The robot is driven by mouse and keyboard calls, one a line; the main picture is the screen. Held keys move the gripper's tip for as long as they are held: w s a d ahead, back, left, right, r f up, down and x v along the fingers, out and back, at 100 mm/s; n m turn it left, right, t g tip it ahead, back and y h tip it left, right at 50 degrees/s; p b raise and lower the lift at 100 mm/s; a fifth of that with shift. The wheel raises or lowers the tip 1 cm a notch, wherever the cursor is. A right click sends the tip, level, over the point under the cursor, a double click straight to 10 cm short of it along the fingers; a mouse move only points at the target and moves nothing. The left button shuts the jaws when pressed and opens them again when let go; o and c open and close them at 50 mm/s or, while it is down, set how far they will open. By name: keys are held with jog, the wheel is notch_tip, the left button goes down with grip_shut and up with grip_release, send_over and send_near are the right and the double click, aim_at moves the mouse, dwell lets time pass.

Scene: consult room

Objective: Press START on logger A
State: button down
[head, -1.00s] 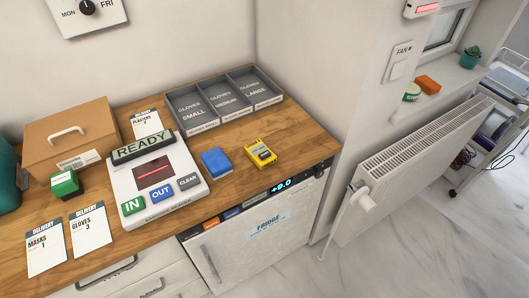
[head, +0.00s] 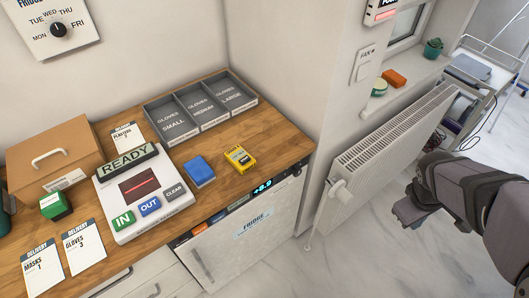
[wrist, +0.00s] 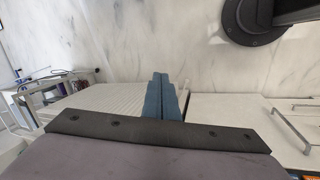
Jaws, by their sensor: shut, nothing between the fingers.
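No label reading logger A or START is legible in these views. A small yellow device (head: 240,158) with a dark face lies on the wooden counter, right of a blue box (head: 200,172); its markings are too small to read. A white wall unit with a red panel (head: 382,13) is cut off at the top edge. My gripper (head: 408,213) is at the right in the head view, over the floor in front of the radiator, well away from the counter. In the wrist view its two blue-grey fingers (wrist: 161,92) are together with nothing between them.
The counter (head: 262,125) holds a glove tray (head: 259,99), a cardboard box (head: 50,153) and a white READY console (head: 105,190). Below is a fridge (head: 235,255) with a lit display. A radiator (head: 388,140) and windowsill stand right. The marble floor (head: 350,255) between is clear.

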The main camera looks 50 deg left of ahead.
jog(key=a+r+n+t+p, duration=0.2)
jog(key=a+n, duration=0.3)
jog(key=a, duration=0.7)
notch_tip(320, 180, up, 4)
jog(key=n+t+y+p, duration=0.2)
jog(key=n+y+p, duration=0.45)
jog(key=n, duration=0.75)
send_over(243, 162)
jog(key=shift+b, duration=0.35)
jog(key=shift+f+b, duration=3.15)
jog(key=shift+f, duration=1.2)
jog(key=shift+f, duration=0.25)
jog(key=shift+f+b, duration=0.2)
jog(key=shift+b, duration=0.25)
